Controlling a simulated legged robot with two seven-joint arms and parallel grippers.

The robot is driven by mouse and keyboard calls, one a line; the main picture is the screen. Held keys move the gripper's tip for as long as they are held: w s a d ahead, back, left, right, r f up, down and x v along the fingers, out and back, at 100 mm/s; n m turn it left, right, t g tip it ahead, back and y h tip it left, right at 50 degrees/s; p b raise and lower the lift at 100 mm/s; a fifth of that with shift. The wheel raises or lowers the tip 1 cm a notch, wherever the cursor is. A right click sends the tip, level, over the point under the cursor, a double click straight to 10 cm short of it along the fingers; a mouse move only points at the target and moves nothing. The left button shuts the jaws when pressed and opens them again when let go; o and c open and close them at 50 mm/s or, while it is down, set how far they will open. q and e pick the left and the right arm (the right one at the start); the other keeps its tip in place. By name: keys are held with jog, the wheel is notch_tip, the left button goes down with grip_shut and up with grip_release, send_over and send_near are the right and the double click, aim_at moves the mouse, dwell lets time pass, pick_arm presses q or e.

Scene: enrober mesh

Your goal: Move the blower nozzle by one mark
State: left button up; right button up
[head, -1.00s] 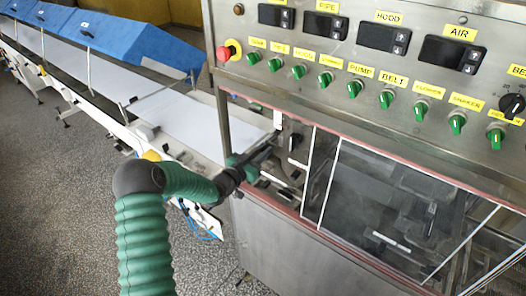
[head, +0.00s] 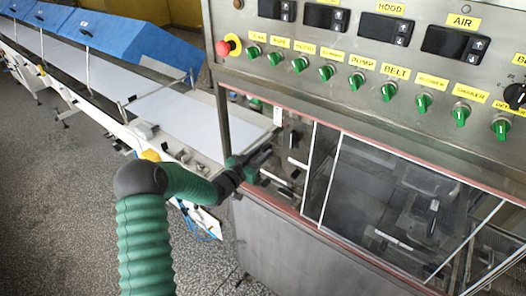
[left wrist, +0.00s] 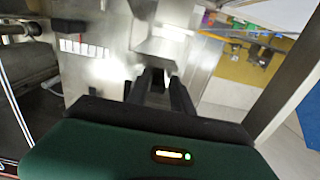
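My left gripper (head: 268,152) reaches through the open left end of the machine's side, under the control panel. In the left wrist view its two dark fingers (left wrist: 161,84) point at a bright steel piece (left wrist: 158,45), which may be the blower nozzle. There is a narrow, dark gap between the fingers. I cannot tell whether they hold anything in it or touch the steel piece. A pale strip with reddish marks (left wrist: 84,47), like a scale, lies left of the steel piece. In the head view the nozzle cannot be made out clearly. My right gripper is not in view.
The control panel (head: 385,65) with green knobs and a red stop button (head: 226,47) hangs above the opening. Clear window panels (head: 400,200) close the side to the right. A white conveyor (head: 180,115) with blue hoods (head: 125,40) runs back left.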

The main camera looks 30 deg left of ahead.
pick_arm(q)
jog(key=shift+o, duration=1.1)
jog(key=shift+a+r, duration=0.1)
jog(key=shift+r, duration=0.05)
jog(key=s+a+b, duration=0.1)
jog(key=s+b, duration=0.2)
jog(key=s, duration=1.3)
jog(key=shift+s+a+b, duration=0.2)
jog(key=shift+s+b, duration=0.1)
